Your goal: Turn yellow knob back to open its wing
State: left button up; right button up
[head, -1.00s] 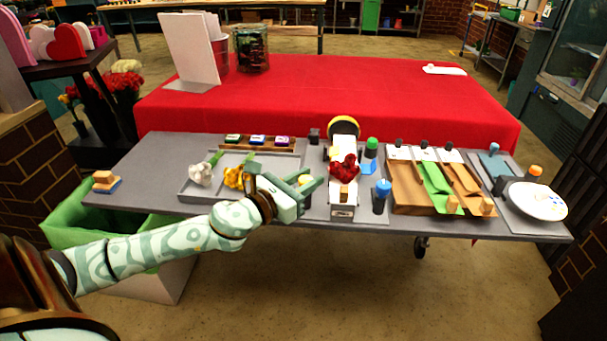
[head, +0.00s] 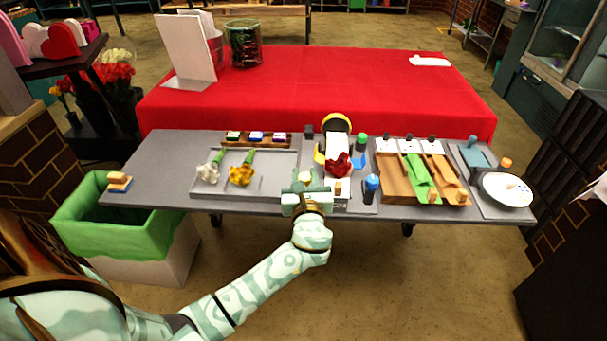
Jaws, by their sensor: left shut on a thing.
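My left gripper (head: 304,182) is at the front edge of the grey table, just left of the white holder with the red flower (head: 339,166). It is shut on the yellow knob, which its fingers mostly hide. A yellow wing (head: 319,154) shows on the left side of the holder, behind the gripper. A blue wing (head: 358,164) shows on the right side. A knob with a blue top (head: 371,184) stands to the right, apart from the gripper. My right gripper is not in view.
A grey tray (head: 270,189) with a white and a yellow flower lies to the left. A wooden rack with slanted lanes (head: 396,184) and a white plate (head: 507,190) are to the right. A green-lined bin (head: 130,220) stands front left.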

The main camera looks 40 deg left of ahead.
pick_arm(q)
jog(key=shift+n+g+y, duration=0.6)
jog(key=shift+y, duration=0.1)
jog(key=o, duration=0.9)
